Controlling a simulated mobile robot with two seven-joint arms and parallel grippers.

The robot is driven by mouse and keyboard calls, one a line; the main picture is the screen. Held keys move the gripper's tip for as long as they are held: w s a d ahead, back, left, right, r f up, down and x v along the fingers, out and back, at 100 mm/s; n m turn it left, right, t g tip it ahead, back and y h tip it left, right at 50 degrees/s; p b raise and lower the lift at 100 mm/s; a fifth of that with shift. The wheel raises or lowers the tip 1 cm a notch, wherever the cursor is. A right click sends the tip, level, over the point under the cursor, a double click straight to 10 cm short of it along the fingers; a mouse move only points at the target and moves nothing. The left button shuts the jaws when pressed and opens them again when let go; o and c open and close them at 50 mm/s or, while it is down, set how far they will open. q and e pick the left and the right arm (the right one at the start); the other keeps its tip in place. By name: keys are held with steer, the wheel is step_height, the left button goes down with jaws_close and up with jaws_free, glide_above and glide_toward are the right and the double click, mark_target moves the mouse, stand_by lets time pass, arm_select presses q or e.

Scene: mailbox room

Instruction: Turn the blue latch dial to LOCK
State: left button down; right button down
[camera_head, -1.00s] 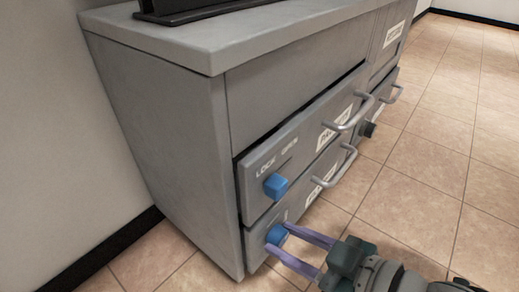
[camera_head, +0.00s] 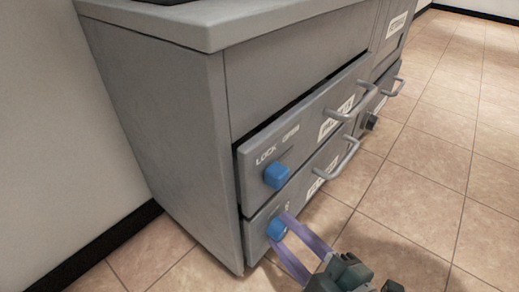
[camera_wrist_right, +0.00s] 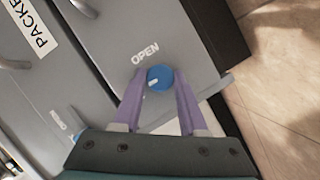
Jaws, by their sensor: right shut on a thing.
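Two blue dials sit on the left ends of the stacked grey drawers. The upper blue dial (camera_head: 276,175) is free, with the words LOCK and OPEN above it. My right gripper (camera_head: 279,223) has its purple fingers closed around the lower blue dial (camera_head: 276,230). In the right wrist view that dial (camera_wrist_right: 160,77) sits between the fingertips, below the word OPEN, with a short white mark on its face. The lower drawer's LOCK word cannot be read. My left gripper is not in view.
The grey cabinet (camera_head: 170,125) stands near a wall with a black baseboard (camera_head: 112,245). Metal handles (camera_head: 335,160) stick out from the drawer fronts, and a dark knob (camera_head: 372,122) sits farther along. The tiled floor (camera_head: 430,160) to the right is clear.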

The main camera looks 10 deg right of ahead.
steer(key=shift+n, duration=0.3)
stand_by(0.4)
steer(key=shift+c, duration=2.2)
jaws_free()
steer(key=shift+s, duration=0.1)
steer(key=shift+s+d+r+p, duration=0.15)
steer(key=shift+s+r+p, duration=0.05)
steer(key=shift+s+p, duration=0.15)
steer(key=p+v, duration=0.3)
steer(key=v, duration=0.6)
steer(key=shift+f+p, duration=0.25)
steer(key=shift+p, duration=0.05)
